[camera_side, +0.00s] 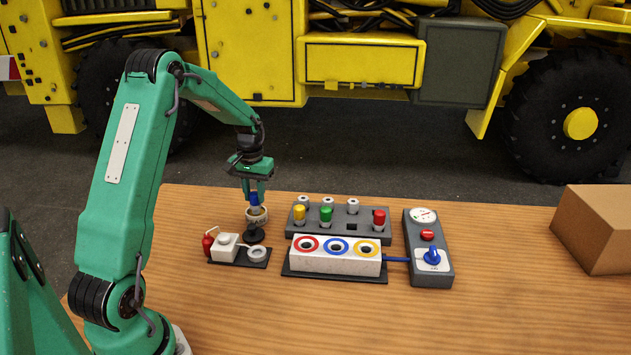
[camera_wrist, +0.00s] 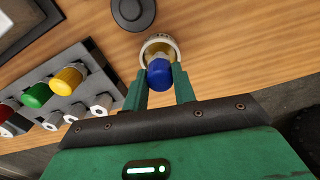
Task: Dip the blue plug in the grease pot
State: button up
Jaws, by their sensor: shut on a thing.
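My gripper (camera_side: 256,201) is shut on the blue plug (camera_side: 254,199) and points down at the grease pot (camera_side: 257,215). The pot is a small pale round cup near the table's back edge. In the wrist view the blue plug (camera_wrist: 159,74) sits between the green fingertips of my gripper (camera_wrist: 160,82) and overlaps the near part of the pot's mouth (camera_wrist: 159,42). The plug's lower end is hidden, so I cannot tell how deep it is or whether it touches the grease.
A black round disc (camera_side: 254,236) lies in front of the pot. A small plate (camera_side: 238,256) with a white block and red part is nearby. Right are a rack (camera_side: 345,223) of coloured plugs, a white block (camera_side: 337,265) with ringed holes, a control box (camera_side: 428,258) and a carton (camera_side: 596,230).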

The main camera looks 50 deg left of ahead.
jog(key=shift+r, duration=2.75)
